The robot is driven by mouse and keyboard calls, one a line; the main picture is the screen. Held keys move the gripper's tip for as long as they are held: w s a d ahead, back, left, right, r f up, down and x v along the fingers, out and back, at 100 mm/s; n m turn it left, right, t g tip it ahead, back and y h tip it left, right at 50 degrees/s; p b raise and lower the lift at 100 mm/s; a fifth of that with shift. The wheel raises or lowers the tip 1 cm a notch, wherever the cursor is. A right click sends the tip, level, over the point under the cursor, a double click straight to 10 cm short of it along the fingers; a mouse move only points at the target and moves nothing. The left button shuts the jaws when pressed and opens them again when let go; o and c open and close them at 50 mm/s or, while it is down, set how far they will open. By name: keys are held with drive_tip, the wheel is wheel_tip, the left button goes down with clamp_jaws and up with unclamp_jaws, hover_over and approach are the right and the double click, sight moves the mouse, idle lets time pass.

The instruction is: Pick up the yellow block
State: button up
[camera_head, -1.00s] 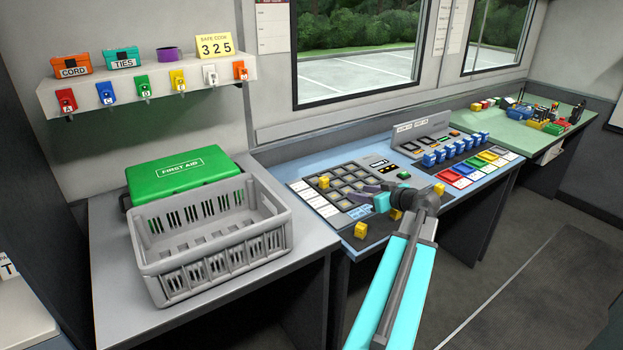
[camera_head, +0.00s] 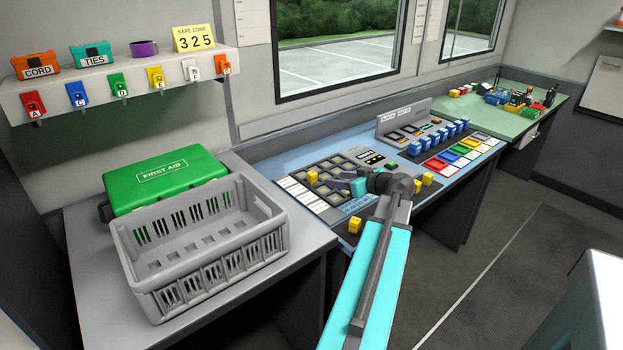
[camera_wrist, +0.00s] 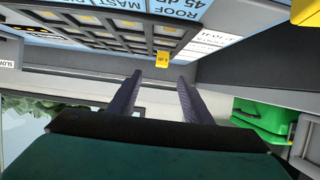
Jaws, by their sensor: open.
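Several yellow blocks are in the head view. One yellow block (camera_head: 312,177) sits at the left side of the button grid on the blue desk, just left of my fingertips. Another yellow block (camera_head: 355,224) is near the desk's front edge, and a further one (camera_head: 427,178) is right of my wrist. My gripper (camera_head: 333,182) is open and empty over the grid. In the wrist view, a yellow block (camera_wrist: 163,57) shows just beyond the gap between my two fingers (camera_wrist: 160,76). Part of another yellow block (camera_wrist: 306,12) shows at the top right corner.
A grey crate (camera_head: 272,243) and a green first aid box (camera_head: 120,192) stand on the grey table at left. Blue switches (camera_head: 437,140) and coloured tiles (camera_head: 447,156) lie right of the grid. A green desk (camera_head: 520,98) with small items is beyond.

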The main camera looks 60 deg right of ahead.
drive_tip(key=p, duration=0.1)
approach(315, 177)
drive_tip(key=x, duration=0.4)
drive_tip(key=shift+w+d+r, duration=0.1)
drive_tip(key=shift+w+d, duration=0.05)
drive_tip(key=shift+d, duration=0.1)
drive_tip(key=shift+w, duration=0.1)
drive_tip(key=shift+w+f+p, duration=0.2)
drive_tip(key=shift+w+p, duration=0.25)
drive_tip(key=shift+w, duration=0.15)
drive_tip(key=shift+p+x, duration=0.55)
drive_tip(key=shift+x, duration=1.45)
drive_tip(key=shift+c, duration=0.4)
drive_tip(key=c, duration=1.1)
